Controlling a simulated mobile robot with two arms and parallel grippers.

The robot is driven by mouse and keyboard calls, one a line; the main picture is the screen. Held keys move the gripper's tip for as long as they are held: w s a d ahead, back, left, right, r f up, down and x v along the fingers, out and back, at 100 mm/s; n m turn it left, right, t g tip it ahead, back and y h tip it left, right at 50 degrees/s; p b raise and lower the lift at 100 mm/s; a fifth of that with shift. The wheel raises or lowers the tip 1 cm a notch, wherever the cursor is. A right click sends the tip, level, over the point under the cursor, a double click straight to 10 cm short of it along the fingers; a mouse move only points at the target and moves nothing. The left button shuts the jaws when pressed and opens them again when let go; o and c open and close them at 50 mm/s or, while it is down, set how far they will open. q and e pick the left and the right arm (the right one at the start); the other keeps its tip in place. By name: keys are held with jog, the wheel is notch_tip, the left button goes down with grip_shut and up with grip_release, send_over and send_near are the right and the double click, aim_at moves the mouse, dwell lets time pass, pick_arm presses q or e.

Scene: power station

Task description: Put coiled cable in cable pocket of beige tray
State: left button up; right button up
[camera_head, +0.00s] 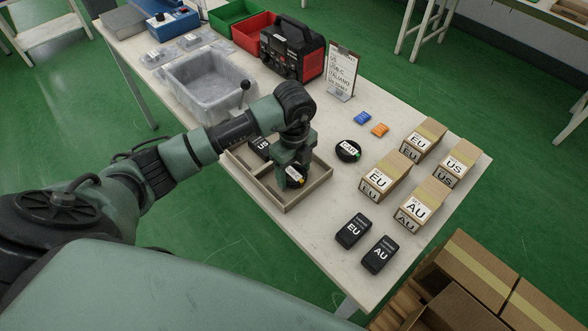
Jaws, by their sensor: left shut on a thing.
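The beige tray (262,190) sits on the table in front of my left arm, with inner dividers. A black block marked US (261,147) lies in one of its compartments. My left gripper (293,168) points down over the tray's right part and is shut on a black coiled cable (294,180) with a pale label. The cable is low inside the tray outline, mostly hidden by the gripper; I cannot tell whether it touches the tray floor. Another black coil, labelled CAR (348,150), lies on the table right of the tray. My right gripper is not in view.
Several labelled boxes (385,177) stand at the right. Black EU (353,230) and AU (380,254) blocks lie near the front edge. Blue (362,118) and orange (380,130) packets, a sign (341,75), a power unit (292,48) and a grey bin (205,80) stand farther back.

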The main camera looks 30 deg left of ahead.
aim_at(294, 173)
pick_arm(q)
jog(key=shift+f, duration=0.1)
jog(key=o, duration=1.4)
jog(key=shift+r, duration=0.25)
jog(key=shift+w+r, duration=0.1)
jog(key=shift+r, duration=0.25)
notch_tip(294, 173, up, 11)
jog(key=shift+r+b, duration=0.1)
jog(key=shift+b, duration=0.55)
